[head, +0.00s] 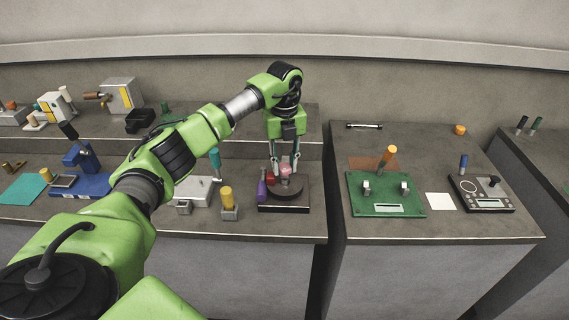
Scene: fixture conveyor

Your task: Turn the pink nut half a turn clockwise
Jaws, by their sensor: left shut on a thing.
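The pink nut (285,169) sits on top of a dark round fixture (287,193) with a black base, on the grey bench left of the gap. My left gripper (285,165) points down over the fixture, with its fingers on either side of the nut. It is shut on the nut. The fingertips partly hide the nut, and its exact orientation is too small to tell. My right gripper is not in view.
A purple piece (262,190) stands close on the left of the fixture. A yellow-topped block (228,202) and a grey fixture (192,191) stand further left. A green board (385,208) and a dark scale (482,205) lie on the right bench. Bench surface in front is narrow.

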